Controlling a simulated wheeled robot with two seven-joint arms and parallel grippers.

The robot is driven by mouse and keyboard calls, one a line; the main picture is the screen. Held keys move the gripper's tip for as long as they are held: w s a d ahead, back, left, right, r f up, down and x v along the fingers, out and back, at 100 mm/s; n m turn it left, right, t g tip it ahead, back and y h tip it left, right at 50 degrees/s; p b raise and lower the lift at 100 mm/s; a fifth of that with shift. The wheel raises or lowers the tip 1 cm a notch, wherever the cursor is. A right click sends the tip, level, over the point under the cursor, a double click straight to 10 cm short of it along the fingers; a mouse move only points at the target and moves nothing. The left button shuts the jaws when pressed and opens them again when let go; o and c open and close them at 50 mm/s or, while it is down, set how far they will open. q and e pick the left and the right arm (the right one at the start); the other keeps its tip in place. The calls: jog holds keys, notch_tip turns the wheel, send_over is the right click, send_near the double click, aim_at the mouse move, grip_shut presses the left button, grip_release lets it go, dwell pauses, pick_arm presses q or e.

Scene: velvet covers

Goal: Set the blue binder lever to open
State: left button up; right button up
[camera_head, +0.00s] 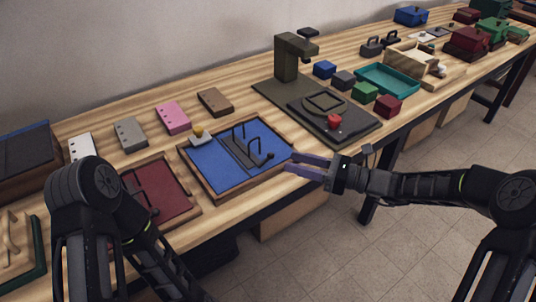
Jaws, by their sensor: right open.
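The blue binder (208,168) lies open on the wooden workbench, in a wooden-edged tray. A dark metal strip with upright arched rings (240,150) runs across its middle. A small lever with a dark knob (269,156) shows at the strip's right end; its exact setting is too small to tell. My right gripper (291,162) is open and empty, its fingers pointing left at the binder's right edge, close to the lever. Whether it touches the edge is unclear. My left arm (90,190) is folded at the lower left, and its gripper is out of view.
A red binder (165,190) lies left of the blue one, partly behind my left arm. A grey block with a yellow knob (199,133) sits at the blue binder's back edge. A dark press (290,60) and coloured boxes stand to the right. Floor is clear in front.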

aim_at(270, 153)
jog(key=x, duration=0.8)
jog(key=shift+d, duration=0.1)
jog(key=shift+c, duration=0.4)
jog(key=shift+f, duration=0.1)
grip_shut()
